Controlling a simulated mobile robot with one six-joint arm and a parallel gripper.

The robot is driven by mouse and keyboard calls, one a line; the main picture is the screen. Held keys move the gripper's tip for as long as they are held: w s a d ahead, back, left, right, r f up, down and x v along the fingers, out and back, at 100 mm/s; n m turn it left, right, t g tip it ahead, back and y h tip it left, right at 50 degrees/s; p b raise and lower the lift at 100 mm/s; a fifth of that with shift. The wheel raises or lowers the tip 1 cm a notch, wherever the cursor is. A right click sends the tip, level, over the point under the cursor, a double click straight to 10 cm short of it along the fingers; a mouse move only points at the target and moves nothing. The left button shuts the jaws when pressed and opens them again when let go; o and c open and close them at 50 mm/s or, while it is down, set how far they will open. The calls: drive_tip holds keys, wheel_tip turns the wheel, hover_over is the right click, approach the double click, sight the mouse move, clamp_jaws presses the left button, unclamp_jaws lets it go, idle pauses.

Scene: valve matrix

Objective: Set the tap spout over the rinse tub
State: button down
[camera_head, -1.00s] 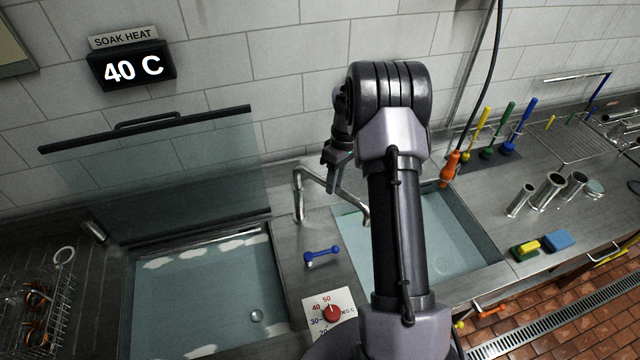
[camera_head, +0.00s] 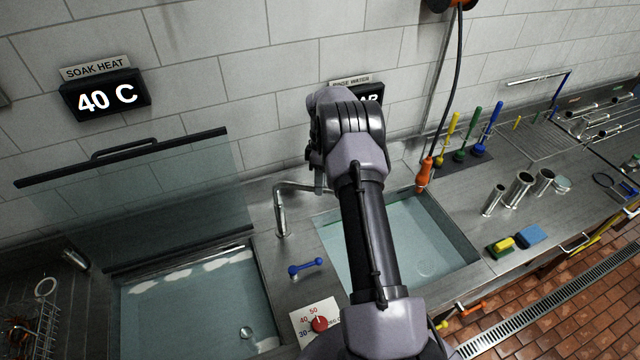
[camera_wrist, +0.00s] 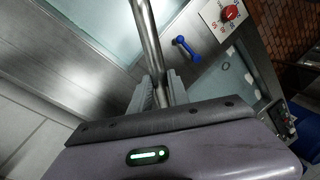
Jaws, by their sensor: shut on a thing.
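The metal tap spout (camera_head: 296,185) rises from a post on the deck between two tubs and runs right in the head view, to where my arm hides it. Its end is not visible. My gripper (camera_wrist: 163,90) is shut on the spout, whose tube (camera_wrist: 145,30) passes between the fingers in the wrist view. In the head view my gripper (camera_head: 318,180) is mostly hidden by my arm. The rinse tub (camera_head: 410,225), full of pale water, lies right of the post, under the partly covered rinse water display (camera_head: 366,91). My arm hides its middle.
The soak tub (camera_head: 190,310) is at left, with a clear raised panel (camera_head: 150,195) behind it. A blue lever (camera_head: 306,267) and red dial (camera_head: 319,323) sit between the tubs. An orange sprayer (camera_head: 424,174) hangs by the rinse tub's back right.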

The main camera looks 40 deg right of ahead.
drive_tip(key=c, duration=1.3)
unclamp_jaws()
drive_tip(key=shift+o, duration=0.2)
drive_tip(key=shift+r, duration=0.1)
wheel_tip(320, 180, up, 17)
drive_tip(key=w+d+p, duration=0.2)
drive_tip(key=shift+w+d+p, duration=0.15)
drive_tip(key=shift+d+p, duration=0.05)
drive_tip(key=shift+p, duration=0.2)
